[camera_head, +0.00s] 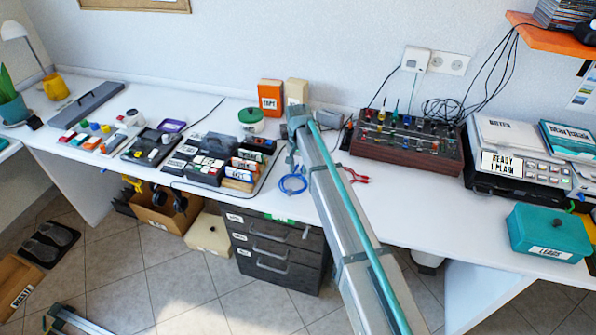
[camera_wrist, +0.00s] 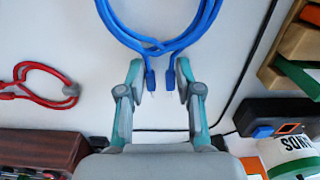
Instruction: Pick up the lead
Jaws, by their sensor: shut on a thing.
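A coiled blue lead (camera_wrist: 160,42) shows at the top middle of the wrist view, its two plug ends between my fingertips. My gripper (camera_wrist: 160,78) is shut on the blue lead near these ends. In the head view the blue lead (camera_head: 292,184) is a small loop on the white desk, just left of my arm, which hides most of the gripper there. A red lead (camera_wrist: 45,82) lies apart at the left in the wrist view; it also shows right of my arm in the head view (camera_head: 354,176).
A mixer-like box with knobs (camera_head: 408,140) stands right of my arm. A black organiser tray (camera_head: 268,168) lies to the left. Behind are an orange box (camera_head: 271,97) and a white tub (camera_head: 251,125). A teal box labelled LEADS (camera_head: 549,233) sits at the right front edge.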

